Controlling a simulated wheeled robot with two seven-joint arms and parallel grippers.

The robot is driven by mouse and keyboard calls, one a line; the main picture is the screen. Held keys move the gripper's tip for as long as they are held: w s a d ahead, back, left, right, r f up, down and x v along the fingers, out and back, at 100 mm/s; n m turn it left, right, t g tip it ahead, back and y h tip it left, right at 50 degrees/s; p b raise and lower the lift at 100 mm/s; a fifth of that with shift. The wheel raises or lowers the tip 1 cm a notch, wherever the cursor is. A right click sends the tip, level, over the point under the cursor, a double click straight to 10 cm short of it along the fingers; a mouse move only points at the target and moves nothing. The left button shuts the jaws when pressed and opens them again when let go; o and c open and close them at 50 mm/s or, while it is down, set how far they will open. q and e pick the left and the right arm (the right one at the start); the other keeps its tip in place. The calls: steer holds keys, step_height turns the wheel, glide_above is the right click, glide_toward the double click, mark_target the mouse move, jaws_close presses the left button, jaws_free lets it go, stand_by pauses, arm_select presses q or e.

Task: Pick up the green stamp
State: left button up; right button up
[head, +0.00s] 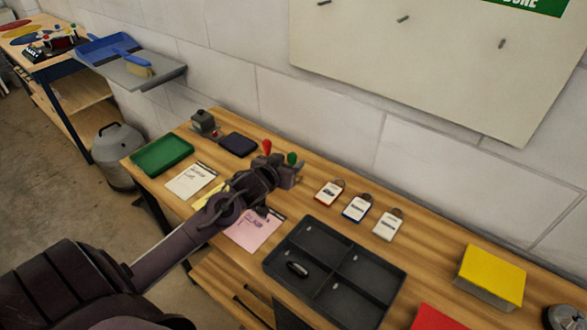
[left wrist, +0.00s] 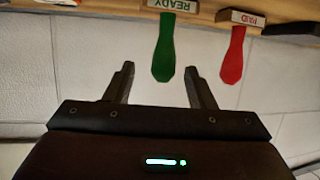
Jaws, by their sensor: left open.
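The green stamp (left wrist: 164,52) has a green handle and a block marked READY in the left wrist view. In that view it lies between and just beyond the fingertips of my left gripper (left wrist: 158,80), which is open and empty. In the head view the green stamp (head: 292,158) shows its handle top at the back of the bench, just past my left gripper (head: 282,174); its base is hidden. A red-handled stamp (left wrist: 233,55) marked PAID stands close beside it, and its red handle (head: 267,147) shows in the head view. My right gripper is not seen.
The wooden bench (head: 315,208) carries a dark divided tray (head: 333,265), a pink sheet (head: 255,229), a green tray (head: 162,155), a dark pad (head: 238,144) and several tagged cards (head: 355,208). A yellow block (head: 492,275) stands at right. The wall (head: 310,115) rises close behind the stamps.

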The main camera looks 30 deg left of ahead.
mark_target(295, 158)
arm_select(q)
steer(key=shift+w+a+f, duration=0.1)
steer(key=shift+w, duration=0.35)
steer(key=x, duration=0.2)
steer(key=p+x, duration=0.1)
steer(key=x, duration=0.1)
steer(key=shift+w+a+f, duration=0.1)
steer(key=shift+w+f, duration=0.15)
steer(key=shift+f, duration=0.2)
steer(key=shift+c, duration=0.2)
steer(key=c, duration=1)
